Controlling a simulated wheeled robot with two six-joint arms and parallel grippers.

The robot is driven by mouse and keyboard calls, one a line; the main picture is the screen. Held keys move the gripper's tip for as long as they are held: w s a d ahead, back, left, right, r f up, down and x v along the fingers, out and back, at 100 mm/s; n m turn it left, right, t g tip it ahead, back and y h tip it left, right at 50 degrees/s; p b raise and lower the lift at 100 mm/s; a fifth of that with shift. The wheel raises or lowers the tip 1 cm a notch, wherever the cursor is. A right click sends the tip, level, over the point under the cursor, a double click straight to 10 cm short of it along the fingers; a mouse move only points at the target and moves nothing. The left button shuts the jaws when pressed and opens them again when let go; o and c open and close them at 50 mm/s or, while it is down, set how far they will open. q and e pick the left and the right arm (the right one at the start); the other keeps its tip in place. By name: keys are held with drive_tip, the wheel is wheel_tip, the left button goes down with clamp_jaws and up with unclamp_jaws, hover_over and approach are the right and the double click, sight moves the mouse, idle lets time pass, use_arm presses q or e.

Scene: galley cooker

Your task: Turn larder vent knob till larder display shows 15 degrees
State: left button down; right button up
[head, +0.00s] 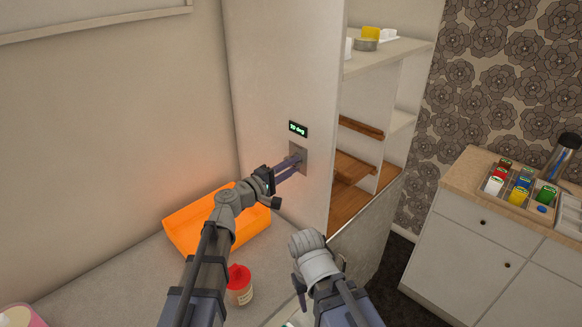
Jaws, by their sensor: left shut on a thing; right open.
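The larder's pale side wall carries a small dark larder display (298,129) with green lettering. It seems to read a two-digit number ending in 0, then "deg"; the first digit is too small to be sure of. Below it is a grey square plate (302,152) for the larder vent knob. My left gripper (297,162) reaches this plate from the left and is shut on the knob, which its fingers mostly hide. My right gripper (301,290) is low in the picture, open and away from the knob.
A red-lidded jar (240,284) stands between my arms. Larder shelves (385,55) are open to the right of the wall. A cabinet (470,235) at right holds a tray of small jars and a flask (562,158).

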use_arm(q)
drive_tip(key=shift+w+m, duration=0.1)
drive_tip(key=shift+m, duration=0.2)
idle(0.4)
drive_tip(key=c, duration=0.8)
unclamp_jaws()
drive_tip(key=shift+o, duration=0.5)
drive_tip(key=shift+d+f, duration=0.1)
drive_tip(key=v, duration=0.7)
drive_tip(key=shift+s+a, duration=0.25)
drive_tip(key=shift+a, duration=0.1)
